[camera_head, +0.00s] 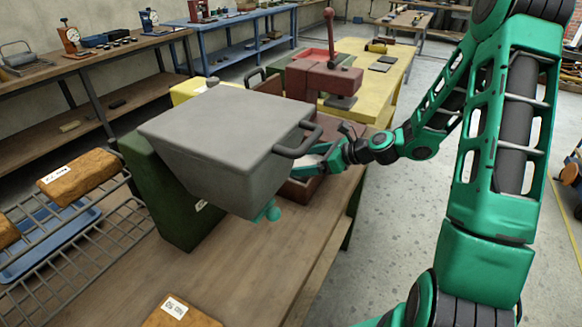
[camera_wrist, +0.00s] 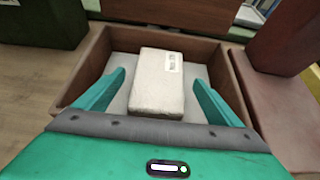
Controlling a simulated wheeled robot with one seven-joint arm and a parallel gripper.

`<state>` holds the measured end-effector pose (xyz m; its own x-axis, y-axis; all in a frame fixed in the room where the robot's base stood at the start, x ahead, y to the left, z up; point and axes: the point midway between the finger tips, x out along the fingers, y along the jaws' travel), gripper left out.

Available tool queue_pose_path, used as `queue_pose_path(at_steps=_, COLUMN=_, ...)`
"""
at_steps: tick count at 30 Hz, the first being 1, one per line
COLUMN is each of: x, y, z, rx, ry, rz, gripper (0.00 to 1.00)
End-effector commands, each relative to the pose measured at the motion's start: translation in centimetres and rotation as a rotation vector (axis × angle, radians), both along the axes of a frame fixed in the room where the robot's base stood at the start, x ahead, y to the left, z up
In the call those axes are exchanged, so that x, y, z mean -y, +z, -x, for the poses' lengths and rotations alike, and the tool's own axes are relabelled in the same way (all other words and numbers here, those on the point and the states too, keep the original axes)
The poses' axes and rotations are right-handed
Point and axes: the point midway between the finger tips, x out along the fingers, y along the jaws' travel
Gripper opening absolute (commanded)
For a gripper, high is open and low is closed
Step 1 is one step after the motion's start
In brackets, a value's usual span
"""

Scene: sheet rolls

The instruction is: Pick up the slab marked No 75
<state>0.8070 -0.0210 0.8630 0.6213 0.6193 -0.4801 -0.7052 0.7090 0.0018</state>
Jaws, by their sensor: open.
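A pale grey-white slab (camera_wrist: 158,90) with a white label lies in an open brown wooden box (camera_wrist: 84,70) in the wrist view. The label print is too small to read surely. My gripper (camera_wrist: 160,80) is open, with one teal finger to the left of the slab and one to the right, both apart from it. In the head view my gripper (camera_head: 318,164) reaches over the brown box (camera_head: 296,192), partly hidden behind a large grey bin; the slab is hidden there.
The grey bin (camera_head: 222,132) with a dark handle stands close beside the gripper. A dark red press (camera_head: 325,78) stands behind. Orange-brown labelled slabs lie on a wire rack (camera_head: 78,172) and at the bench's front (camera_head: 180,314). The bench (camera_head: 280,255) is bare at front right.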

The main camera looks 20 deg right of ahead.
Motion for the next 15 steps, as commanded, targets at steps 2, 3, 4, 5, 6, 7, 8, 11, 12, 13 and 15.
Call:
queue_pose_path(at_steps=2, x=-0.84, y=-0.59, z=-0.74, rx=0.001, ry=0.004, rz=0.0, gripper=0.88)
queue_pose_path(at_steps=3, x=-1.13, y=-0.8, z=-1.02, rx=0.001, ry=0.004, rz=0.0, gripper=0.88)
queue_pose_path(at_steps=4, x=-1.28, y=-0.93, z=-1.19, rx=0.001, ry=0.003, rz=0.0, gripper=0.88)
queue_pose_path(at_steps=5, x=-1.37, y=-1.02, z=-1.32, rx=0.001, ry=0.001, rz=0.0, gripper=0.88)
queue_pose_path(at_steps=6, x=-1.45, y=-1.09, z=-1.42, rx=0.001, ry=0.0, rz=0.0, gripper=0.88)
queue_pose_path(at_steps=7, x=-1.46, y=-1.1, z=-1.45, rx=0.001, ry=0.0, rz=0.001, gripper=0.88)
queue_pose_path(at_steps=8, x=-1.46, y=-1.11, z=-1.45, rx=0.001, ry=0.0, rz=0.001, gripper=0.88)
queue_pose_path(at_steps=11, x=-1.44, y=-1.09, z=-1.43, rx=0.001, ry=0.0, rz=0.001, gripper=0.88)
queue_pose_path(at_steps=12, x=-1.44, y=-1.09, z=-1.43, rx=0.001, ry=0.0, rz=0.001, gripper=0.86)
queue_pose_path(at_steps=13, x=-1.44, y=-1.09, z=-1.43, rx=0.001, ry=0.0, rz=0.001, gripper=0.79)
queue_pose_path(at_steps=15, x=-1.43, y=-1.08, z=-1.42, rx=0.001, ry=0.0, rz=0.001, gripper=0.62)
